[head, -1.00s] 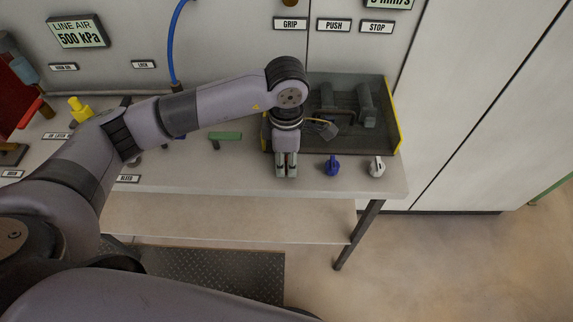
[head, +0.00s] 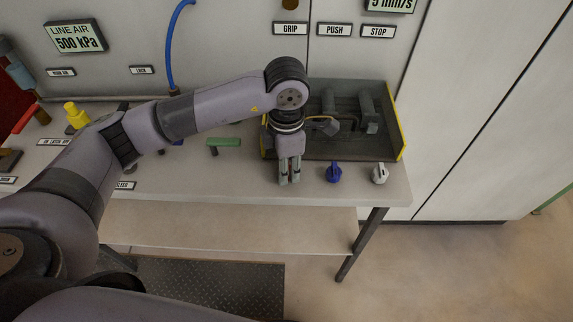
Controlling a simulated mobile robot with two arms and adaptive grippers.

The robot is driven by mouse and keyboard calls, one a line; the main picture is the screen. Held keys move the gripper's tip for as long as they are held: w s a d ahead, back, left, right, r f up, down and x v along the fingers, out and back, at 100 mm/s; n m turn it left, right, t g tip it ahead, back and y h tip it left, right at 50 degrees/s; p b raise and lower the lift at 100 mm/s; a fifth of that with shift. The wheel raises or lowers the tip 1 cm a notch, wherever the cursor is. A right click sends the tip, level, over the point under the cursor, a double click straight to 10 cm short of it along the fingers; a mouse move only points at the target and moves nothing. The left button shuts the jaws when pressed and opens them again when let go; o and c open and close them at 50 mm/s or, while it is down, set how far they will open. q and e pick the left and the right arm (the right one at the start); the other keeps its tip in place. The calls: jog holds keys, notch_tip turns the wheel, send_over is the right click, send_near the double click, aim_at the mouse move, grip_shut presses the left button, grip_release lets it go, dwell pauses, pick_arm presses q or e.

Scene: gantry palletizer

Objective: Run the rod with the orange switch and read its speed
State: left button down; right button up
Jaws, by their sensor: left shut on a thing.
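My left gripper (head: 290,172) points down at the bench's front edge, at the left end of a row with a blue switch (head: 334,173) and a white switch (head: 379,174). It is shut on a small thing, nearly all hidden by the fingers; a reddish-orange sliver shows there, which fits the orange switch. The speed display (head: 391,4) is cut by the top edge; its visible part looks like "5 mm/s". Dark machine parts (head: 367,113) stand in the yellow-edged tray (head: 402,137) behind; I cannot tell which is the rod. My right gripper is not in view.
The wall carries GRIP (head: 290,29), PUSH (head: 334,30) and STOP (head: 378,31) labels and a line air display (head: 75,37) reading 500 kPa. A green handle (head: 224,142) and yellow part (head: 76,116) stand left on the bench. Floor at right is clear.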

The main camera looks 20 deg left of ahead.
pick_arm(q)
jog(key=c, duration=1.3)
grip_release()
notch_tip(320, 180, up, 12)
jog(key=shift+f, duration=0.1)
